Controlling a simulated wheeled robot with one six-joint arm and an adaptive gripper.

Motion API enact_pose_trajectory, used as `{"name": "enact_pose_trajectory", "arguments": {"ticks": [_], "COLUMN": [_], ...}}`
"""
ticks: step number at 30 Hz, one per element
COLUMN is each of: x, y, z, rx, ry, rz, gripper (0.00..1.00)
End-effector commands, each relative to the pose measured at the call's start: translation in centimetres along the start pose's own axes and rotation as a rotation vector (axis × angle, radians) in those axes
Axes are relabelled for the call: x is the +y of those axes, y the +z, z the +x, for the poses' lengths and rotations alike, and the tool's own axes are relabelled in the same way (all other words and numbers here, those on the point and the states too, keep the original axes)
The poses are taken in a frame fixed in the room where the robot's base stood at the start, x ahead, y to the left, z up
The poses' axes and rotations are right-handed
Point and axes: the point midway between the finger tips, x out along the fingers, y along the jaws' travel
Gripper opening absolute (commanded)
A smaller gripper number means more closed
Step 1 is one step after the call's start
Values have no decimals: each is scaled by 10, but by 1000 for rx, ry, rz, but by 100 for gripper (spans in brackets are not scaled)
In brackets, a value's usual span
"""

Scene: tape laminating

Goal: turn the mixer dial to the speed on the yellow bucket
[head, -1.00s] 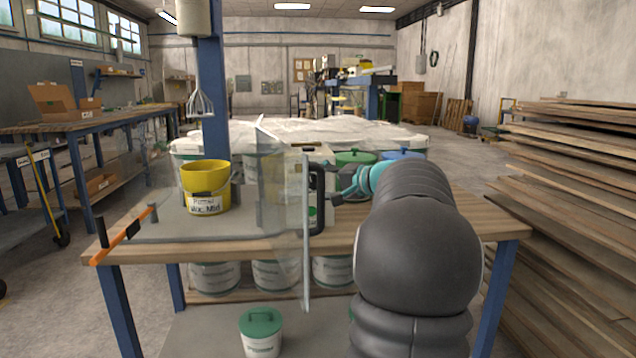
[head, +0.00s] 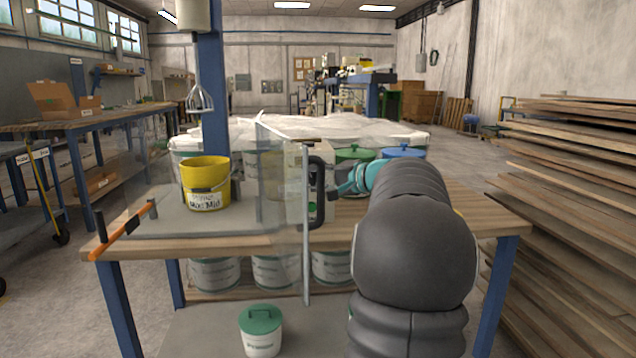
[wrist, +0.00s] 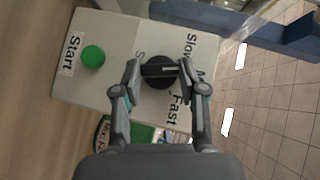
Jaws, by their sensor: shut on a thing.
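The mixer control box (wrist: 112,40) fills the upper middle of the wrist view, with a green Start button (wrist: 92,56). Its black dial (wrist: 158,82) sits between the fingertips of my gripper (wrist: 159,68), which is shut on it. A pale mark on the dial runs sideways in the picture. "Slow" and "Fast" are legible around it; a label between them, starting with "M", is mostly hidden by the right finger. The yellow bucket (head: 206,172) stands on the bench, its label ending in "Mid". In the head view my gripper (head: 345,186) is partly hidden.
A clear upright panel (head: 272,190) with a black handle (head: 317,192) stands left of my arm. The bench (head: 400,225) carries green-lidded and blue-lidded buckets behind. The mixer whisk (head: 200,99) hangs above the yellow bucket. Stacked boards (head: 570,190) fill the right side.

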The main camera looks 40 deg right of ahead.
Motion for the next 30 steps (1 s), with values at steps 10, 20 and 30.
{"name": "enact_pose_trajectory", "arguments": {"ticks": [10,20,30], "x": [9,4,4], "y": [1,0,0], "z": [1,0,0], "rx": [1,0,0], "ry": [-161,-193,-192], "rz": [158,191,190], "gripper": [7,7,67]}}
